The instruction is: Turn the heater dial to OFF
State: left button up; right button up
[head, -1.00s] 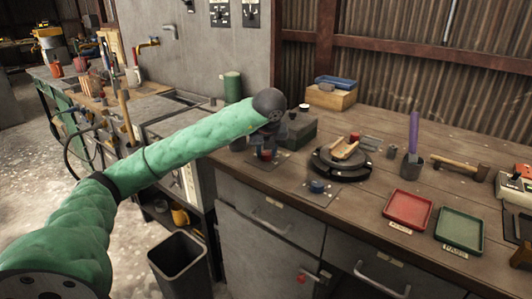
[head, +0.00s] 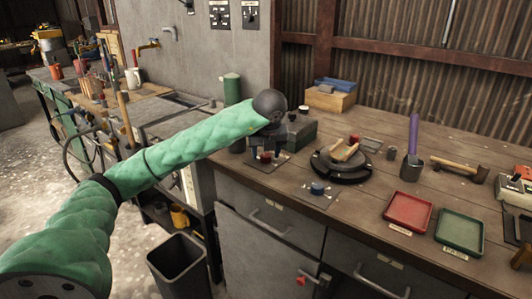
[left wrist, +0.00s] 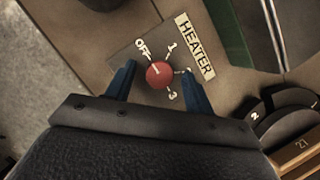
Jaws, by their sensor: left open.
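The heater dial is a round red knob (left wrist: 160,75) on a dark plate (left wrist: 132,50) marked OFF, 1 and 3, with a white HEATER label (left wrist: 195,46). A pale mark on the knob's upper left side seems to face OFF. The dial also shows in the head view (head: 266,156), under my left gripper. In the left wrist view my left gripper (left wrist: 158,70) is open, one blue finger on each side of the knob. Gaps show between fingers and knob. The 2 mark is mostly hidden by the right finger. My right gripper is not in view.
A blue knob (head: 317,188) on its own plate sits nearer the bench edge. A round black turntable (head: 341,165) stands right of the dial, and a dark green box (head: 301,132) stands behind it. Red (head: 408,211) and green (head: 460,231) trays lie further right.

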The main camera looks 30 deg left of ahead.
pick_arm(q)
jog(key=v, duration=0.6)
jog(key=shift+d+r, duration=0.1)
jog(key=shift+r, duration=0.25)
jog(key=shift+s+d+r, duration=0.1)
jog(key=shift+s+r, duration=0.1)
jog(key=shift+r, duration=0.2)
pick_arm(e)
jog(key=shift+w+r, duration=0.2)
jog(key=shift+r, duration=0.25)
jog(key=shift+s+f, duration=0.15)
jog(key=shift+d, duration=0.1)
